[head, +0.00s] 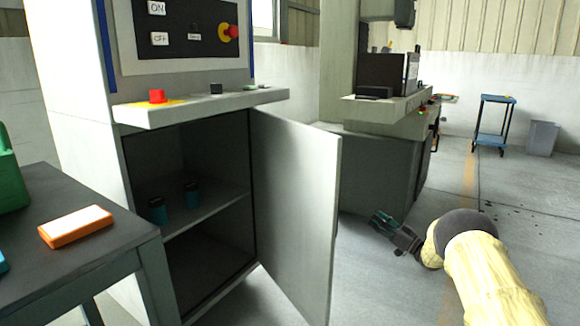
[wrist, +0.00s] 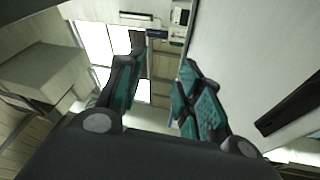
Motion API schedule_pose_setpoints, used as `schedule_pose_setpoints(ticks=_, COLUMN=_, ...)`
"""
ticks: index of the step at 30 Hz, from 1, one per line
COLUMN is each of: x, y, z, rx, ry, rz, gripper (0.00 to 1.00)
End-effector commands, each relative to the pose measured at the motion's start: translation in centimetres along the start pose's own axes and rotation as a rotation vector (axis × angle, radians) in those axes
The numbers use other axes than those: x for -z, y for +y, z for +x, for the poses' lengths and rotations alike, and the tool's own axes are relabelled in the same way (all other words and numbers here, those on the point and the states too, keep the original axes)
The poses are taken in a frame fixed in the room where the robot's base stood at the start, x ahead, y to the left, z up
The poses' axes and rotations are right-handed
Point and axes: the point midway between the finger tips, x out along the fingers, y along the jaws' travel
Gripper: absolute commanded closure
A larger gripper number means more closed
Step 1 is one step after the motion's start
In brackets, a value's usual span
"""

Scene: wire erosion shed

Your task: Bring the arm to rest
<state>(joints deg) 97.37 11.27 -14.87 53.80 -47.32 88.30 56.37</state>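My arm (head: 478,265), in a yellow sleeve, reaches in from the lower right of the head view. My gripper (head: 382,220) is out over the grey floor, to the right of the open cabinet door and apart from it. In the wrist view my gripper (wrist: 160,68) has its two dark, teal-padded fingers spread. There is a clear gap between them with nothing in it. In the head view the gripper is small, and its fingers are hard to make out.
A dark table (head: 85,262) at left holds an orange-and-white block (head: 75,227). A blue trolley (head: 494,122) and grey bin (head: 541,139) stand far right. Floor (head: 520,235) around my arm looks clear.

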Motion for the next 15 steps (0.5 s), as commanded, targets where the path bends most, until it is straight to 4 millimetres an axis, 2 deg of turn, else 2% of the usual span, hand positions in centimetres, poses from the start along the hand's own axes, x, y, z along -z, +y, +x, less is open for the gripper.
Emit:
schedule_pose_setpoints(ticks=1, x=-1.9, y=0.2, z=-0.9, rx=-0.044, ry=-0.008, rz=0.014, gripper=0.65)
schedule_pose_setpoints(ticks=8, x=-8.5, y=0.0, z=-4.5, rx=-0.237, ry=-0.056, rz=0.048, gripper=0.65)
schedule_pose_setpoints(ticks=11, x=-11.5, y=-0.5, z=-6.4, rx=-0.319, ry=-0.09, rz=0.064, gripper=0.65)
schedule_pose_setpoints(ticks=15, x=-16.5, y=-2.1, z=-9.9, rx=-0.448, ry=-0.165, rz=0.09, gripper=0.65)
